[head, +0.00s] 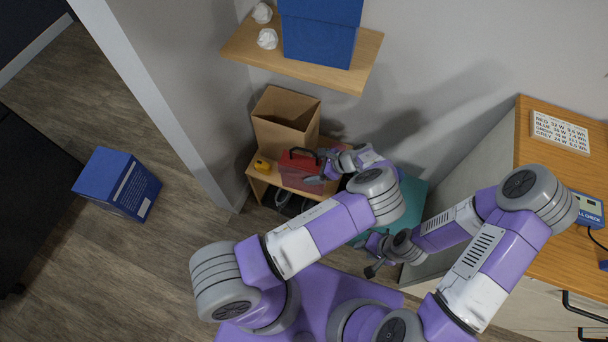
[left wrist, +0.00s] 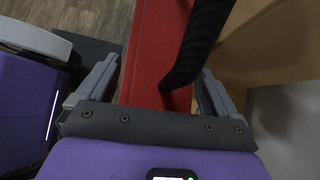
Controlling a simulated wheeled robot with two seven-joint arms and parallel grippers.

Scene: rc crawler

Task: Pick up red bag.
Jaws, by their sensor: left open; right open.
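The red bag (head: 297,174) with a black handle sits on a low wooden shelf unit in the head view. My left gripper (head: 323,167) is at its right side, partly covering it. In the left wrist view, the red bag (left wrist: 150,60) lies beyond and between the open fingers of my left gripper (left wrist: 155,88). Its black handle (left wrist: 200,42) appears between the fingers, nearer the right one; I cannot tell whether they touch. My right gripper (head: 374,256) is open and empty, lower and to the right, away from the bag.
An open cardboard box (head: 286,122) stands just behind the bag. A small yellow object (head: 262,165) is left of it. A wooden shelf (head: 245,45) with a blue box (head: 318,45) hangs above. A teal surface (head: 411,196) and a wooden-topped cabinet (head: 535,150) are at right.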

